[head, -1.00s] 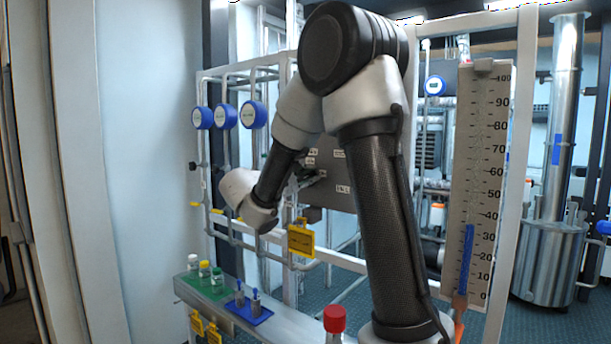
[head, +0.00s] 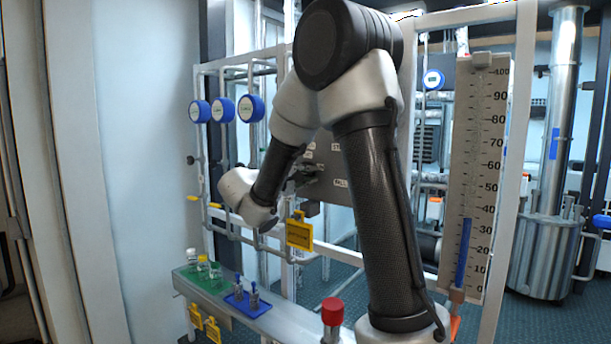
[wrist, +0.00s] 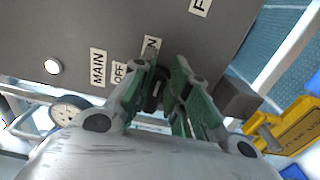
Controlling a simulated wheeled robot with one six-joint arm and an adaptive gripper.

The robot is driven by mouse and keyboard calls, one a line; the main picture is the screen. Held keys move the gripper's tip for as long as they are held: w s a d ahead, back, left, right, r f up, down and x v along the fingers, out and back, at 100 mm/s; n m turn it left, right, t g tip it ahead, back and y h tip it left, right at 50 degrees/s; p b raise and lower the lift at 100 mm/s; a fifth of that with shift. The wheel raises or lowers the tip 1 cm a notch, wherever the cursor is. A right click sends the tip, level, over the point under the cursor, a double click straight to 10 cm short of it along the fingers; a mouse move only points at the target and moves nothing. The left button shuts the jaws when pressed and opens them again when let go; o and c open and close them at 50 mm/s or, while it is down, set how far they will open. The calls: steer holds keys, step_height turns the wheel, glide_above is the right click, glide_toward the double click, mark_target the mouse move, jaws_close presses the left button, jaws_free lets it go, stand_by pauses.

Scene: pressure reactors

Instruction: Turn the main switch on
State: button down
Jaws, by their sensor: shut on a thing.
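The grey control panel (wrist: 100,25) fills the upper part of the wrist view, with "MAIN", "OFF" and "ON" labels turned sideways. The dark main switch (wrist: 154,92) is beside the "ON" and "OFF" labels, mostly hidden between my fingers. My gripper (wrist: 160,78) is shut on it, with the green and grey fingers on both sides of the knob. In the head view, my gripper (head: 300,178) is at the front of the panel (head: 328,188), partly hidden by my arm. The switch itself cannot be made out there, and its exact angle is unclear.
A yellow tag (head: 299,233) hangs from the pipe frame just below the panel; it also shows close to my gripper in the wrist view (wrist: 290,125). Blue gauges (head: 223,109) are at the left. Small bottles (head: 203,268) and a red cap (head: 332,311) are lower down.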

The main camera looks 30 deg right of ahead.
steer(key=shift+f, duration=0.15)
steer(key=c, duration=1.4)
jaws_free()
steer(key=shift+a, duration=0.1)
steer(key=v, duration=1.1)
steer(key=shift+s+a, duration=0.15)
steer(key=shift+a, duration=0.25)
